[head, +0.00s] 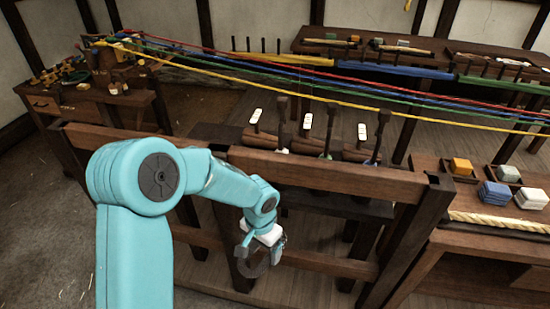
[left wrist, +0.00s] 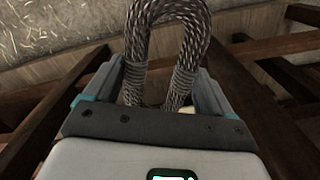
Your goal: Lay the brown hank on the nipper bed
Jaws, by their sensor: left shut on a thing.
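My left gripper (head: 262,247) hangs in front of the dark wooden rail frame, below its top beam. In the left wrist view my left gripper (left wrist: 160,80) is shut on a looped, braided grey-brown hank (left wrist: 168,12), whose bend stands out beyond the fingers. The hank (head: 256,266) shows small and dark under the gripper in the head view. Behind the beam are several brown wooden beds (head: 262,139) with upright dark levers and white dotted tags. I cannot tell for certain which of them is the nipper bed. My right gripper is not in view.
The wooden top beam (head: 330,176) stands between my gripper and the beds. Taut coloured ropes (head: 330,84) cross above them. A bench (head: 480,238) at right holds coloured blocks and a pale rope. A cluttered bench (head: 85,95) stands at far left.

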